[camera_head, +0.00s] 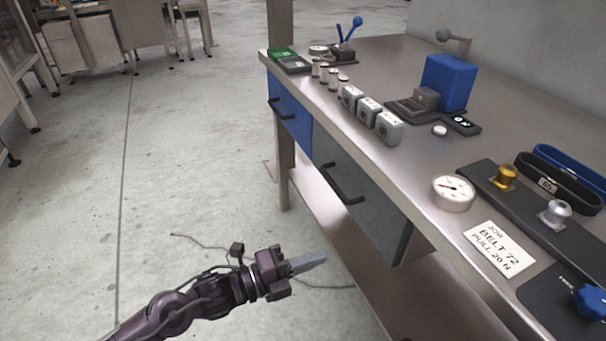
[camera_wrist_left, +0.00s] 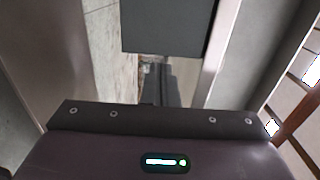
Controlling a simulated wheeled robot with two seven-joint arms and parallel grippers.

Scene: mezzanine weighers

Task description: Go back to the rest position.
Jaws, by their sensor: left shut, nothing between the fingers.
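My left gripper (camera_head: 308,262) comes in from the lower left in the head view. It is shut and empty, held in the air beside the front of the workbench (camera_head: 430,232), lower than its top. The left wrist view shows its dark fingers (camera_wrist_left: 166,84) close together, with a grey drawer front (camera_wrist_left: 165,28) beyond them. My right gripper is in neither view.
The bench has a blue drawer (camera_head: 290,115) and a grey drawer (camera_head: 350,195) with protruding handles. On top stand a dial gauge (camera_head: 453,193), a blue block device (camera_head: 447,82), a card (camera_head: 499,249) and a blue knob (camera_head: 590,300). Open floor (camera_head: 190,130) lies left.

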